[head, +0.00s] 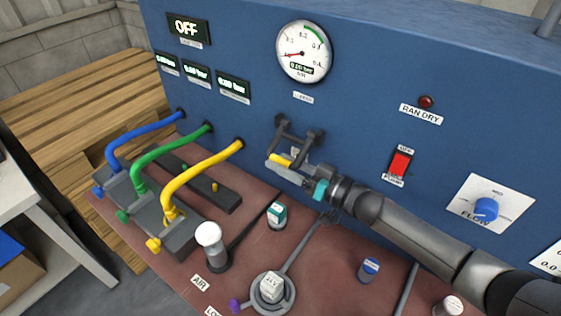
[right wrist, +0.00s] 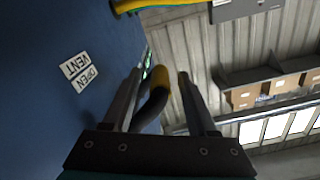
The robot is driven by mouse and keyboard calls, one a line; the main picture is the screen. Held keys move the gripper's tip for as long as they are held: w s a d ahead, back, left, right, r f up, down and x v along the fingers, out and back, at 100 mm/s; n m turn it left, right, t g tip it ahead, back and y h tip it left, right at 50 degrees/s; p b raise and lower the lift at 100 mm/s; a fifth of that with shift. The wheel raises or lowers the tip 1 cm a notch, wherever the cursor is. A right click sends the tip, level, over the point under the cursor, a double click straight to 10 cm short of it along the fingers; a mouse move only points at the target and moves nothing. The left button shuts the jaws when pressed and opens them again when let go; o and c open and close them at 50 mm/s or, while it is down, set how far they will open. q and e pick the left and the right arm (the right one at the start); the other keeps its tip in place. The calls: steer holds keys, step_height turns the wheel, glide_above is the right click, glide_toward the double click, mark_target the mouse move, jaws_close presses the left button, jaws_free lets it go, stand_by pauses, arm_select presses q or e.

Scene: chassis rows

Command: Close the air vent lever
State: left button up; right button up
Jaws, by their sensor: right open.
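The air vent lever has a yellow grip (head: 279,159) and a dark stem, close to the blue panel below the gauge. In the right wrist view the yellow grip (right wrist: 160,78) and its curved dark stem show between the two fingers of my right gripper (right wrist: 160,73). In the head view my right gripper (head: 288,167) reaches in from the right and is at the lever, partly covering it. Its fingers are apart; I cannot tell whether either touches the lever. A label reading OPEN VENT (right wrist: 80,72) is on the blue panel. My left gripper is not in view.
Blue (head: 147,137), green (head: 172,147) and yellow (head: 200,168) hoses run from the panel on the left. A white knob (head: 209,234), a teal-topped knob (head: 277,212) and a grey dial (head: 271,290) stand on the reddish deck below. A red switch (head: 400,163) is to the right.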

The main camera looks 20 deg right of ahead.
steer(key=shift+w+a, duration=0.35)
steer(key=shift+w, duration=0.05)
jaws_close()
stand_by(0.4)
stand_by(0.9)
